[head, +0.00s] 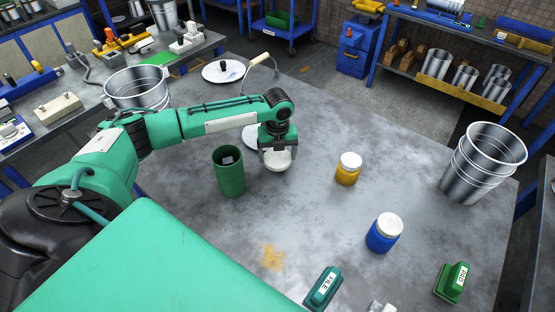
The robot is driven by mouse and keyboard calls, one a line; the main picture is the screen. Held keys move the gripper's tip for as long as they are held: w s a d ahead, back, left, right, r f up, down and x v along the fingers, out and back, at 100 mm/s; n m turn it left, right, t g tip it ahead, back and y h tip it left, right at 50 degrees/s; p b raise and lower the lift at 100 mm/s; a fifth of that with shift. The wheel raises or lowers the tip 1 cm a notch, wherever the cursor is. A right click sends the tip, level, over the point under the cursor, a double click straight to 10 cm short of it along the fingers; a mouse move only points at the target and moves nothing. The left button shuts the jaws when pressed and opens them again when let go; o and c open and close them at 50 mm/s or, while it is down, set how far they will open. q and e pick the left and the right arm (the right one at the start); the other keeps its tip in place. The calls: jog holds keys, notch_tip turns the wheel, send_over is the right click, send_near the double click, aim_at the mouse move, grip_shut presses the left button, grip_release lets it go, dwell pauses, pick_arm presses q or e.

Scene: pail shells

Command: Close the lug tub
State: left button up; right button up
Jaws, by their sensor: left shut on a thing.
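An open green tub (230,175), which I take to be the lug tub, stands upright on the grey table, left of the middle. A small grey thing shows inside its mouth. My left gripper (278,152) is shut on a white lid (277,162). It holds the lid just right of the tub, apart from it and about level with its rim or a little above. The lid's upper part is hidden by the gripper. My right gripper is not seen.
A yellow jar (348,169) and a blue jar (384,232), both white-capped, stand to the right. Metal pails (484,165) (138,88) stand far right and back left. The table's middle is clear.

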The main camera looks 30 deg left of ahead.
pick_arm(q)
notch_tip(320, 180, up, 10)
jog(key=b, duration=0.1)
notch_tip(320, 180, up, 7)
send_over(278, 157)
jog(key=shift+s+r+b, duration=0.1)
jog(key=shift+b, duration=0.2)
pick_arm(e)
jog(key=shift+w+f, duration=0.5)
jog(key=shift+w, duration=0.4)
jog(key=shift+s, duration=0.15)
pick_arm(q)
jog(key=s+d+f+n, duration=0.4)
jog(key=s+d+n, duration=0.2)
jog(key=n, duration=0.8)
jog(key=s+d+f+n, duration=0.4)
jog(key=s+d+n, duration=0.3)
jog(key=n, duration=0.7)
jog(key=shift+s+d+f, duration=0.25)
jog(key=shift+d, duration=0.75)
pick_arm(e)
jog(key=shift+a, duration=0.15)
